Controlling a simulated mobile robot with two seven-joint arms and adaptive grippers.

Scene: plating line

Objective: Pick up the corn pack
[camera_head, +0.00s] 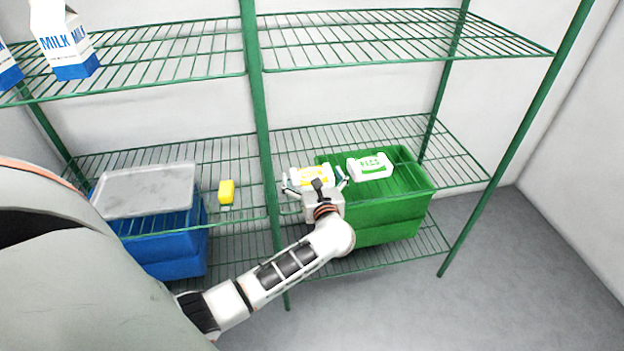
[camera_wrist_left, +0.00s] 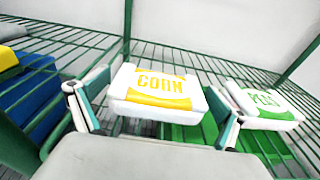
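The corn pack (camera_head: 312,174) is a white pack with a yellow label. It lies on the middle wire shelf, just right of the green post. My left gripper (camera_head: 316,178) reaches it from the front. In the left wrist view the corn pack (camera_wrist_left: 152,88) sits between the two spread fingers of the left gripper (camera_wrist_left: 155,100). The fingers are open around its sides; I cannot tell whether either one touches it. My right gripper is not in view.
A white and green peas pack (camera_head: 371,166) lies close on the right. A green crate (camera_head: 385,232) and a blue crate (camera_head: 170,250) show below the shelf. A yellow block (camera_head: 226,191) and grey tray (camera_head: 145,190) are left of the post (camera_head: 262,130). Milk cartons (camera_head: 65,42) stand above.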

